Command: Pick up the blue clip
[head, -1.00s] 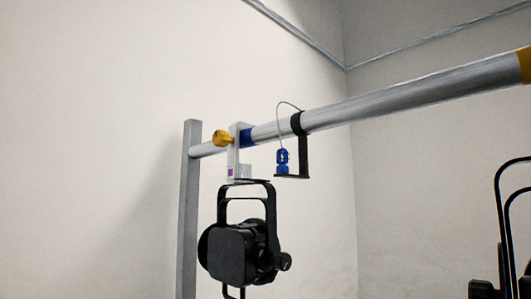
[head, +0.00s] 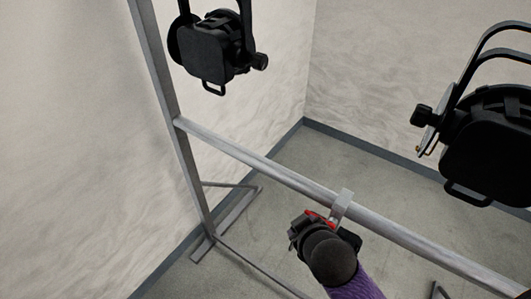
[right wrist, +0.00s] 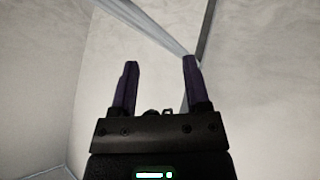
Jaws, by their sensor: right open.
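The blue clip is not in either view now. My right gripper (right wrist: 160,62) shows in the right wrist view with two purple fingers spread apart and nothing between them; they point toward a pale wall. In the head view a dark arm end with a purple sleeve (head: 353,286) comes in from the bottom, in front of the lower rail. Its fingertips cannot be made out there. My left gripper is not seen for certain in either view.
A grey lower rail (head: 250,159) runs from an upright post (head: 165,75) toward the lower right. A black par can (head: 217,48) hangs at the top and another (head: 487,155) at the right. A small pale bracket (head: 342,206) is at the rail near my arm.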

